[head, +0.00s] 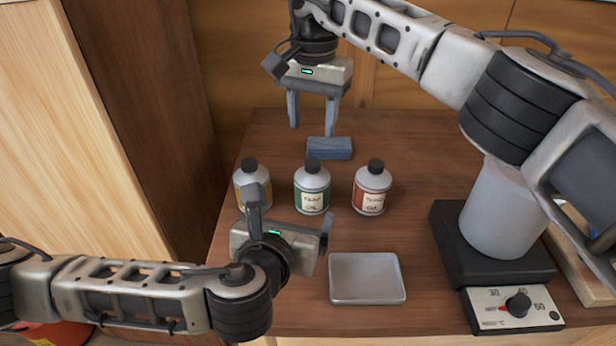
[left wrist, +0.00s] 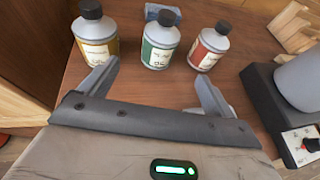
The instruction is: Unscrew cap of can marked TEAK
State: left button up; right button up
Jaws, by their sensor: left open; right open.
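Three grey cans with black caps stand upright in a row on the wooden bench. The green-label can (head: 312,190) is in the middle; its blurred label seems to read TEAK OIL. It also shows in the left wrist view (left wrist: 160,45). The yellow-label can (head: 250,178) is at left, partly behind my left gripper. The red-label can (head: 371,192) is at right; its label is too blurred to read surely. My left gripper (head: 290,214) is open and empty, in front of the yellow and green cans.
An empty grey metal tray (head: 367,299) lies in front. A black-based device with a dial (head: 517,305) and a white vessel (head: 500,215) stands at right. A wooden panel (head: 70,130) rises at left.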

aim_at(313, 187)
jog(key=shift+d+f, duration=0.1)
pick_arm(q)
jog(key=x, duration=1.5)
jog(key=shift+w+f, duration=0.3)
